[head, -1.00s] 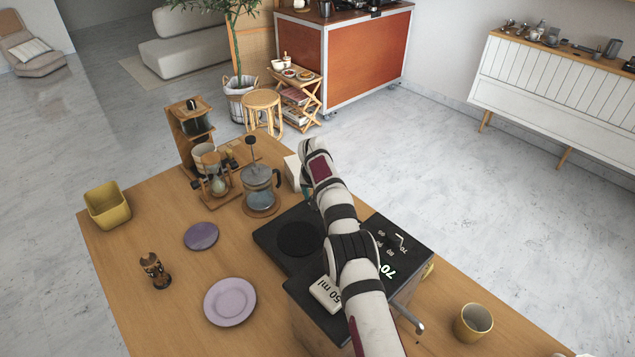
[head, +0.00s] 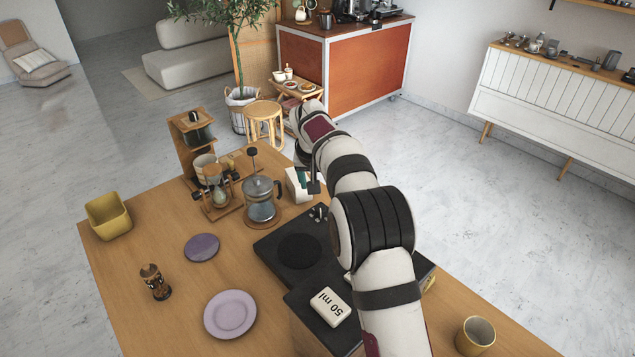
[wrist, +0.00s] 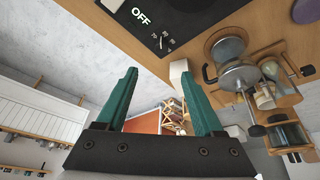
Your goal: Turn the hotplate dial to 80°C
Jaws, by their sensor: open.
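The hotplate is a flat black slab (head: 268,243) with a round dark heating disc (head: 300,251), standing on the wooden table. A small pale dial (head: 318,212) is at its far right corner. In the wrist view, the hotplate's black panel (wrist: 185,25) shows a lit "OFF" and small numbers; the dial itself is hard to make out there. My gripper (wrist: 160,72) is open with green fingers and nothing between them. In the head view my gripper (head: 306,180) is above and beyond the dial, apart from it, partly hidden by my arm.
A French press (head: 260,198) stands left of the dial, with a white box (head: 294,184) close behind. A black-topped wooden box carries a "50 ml" block (head: 331,306); my arm hides its right part. A yellow cup (head: 476,334) is at right. Plates lie left.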

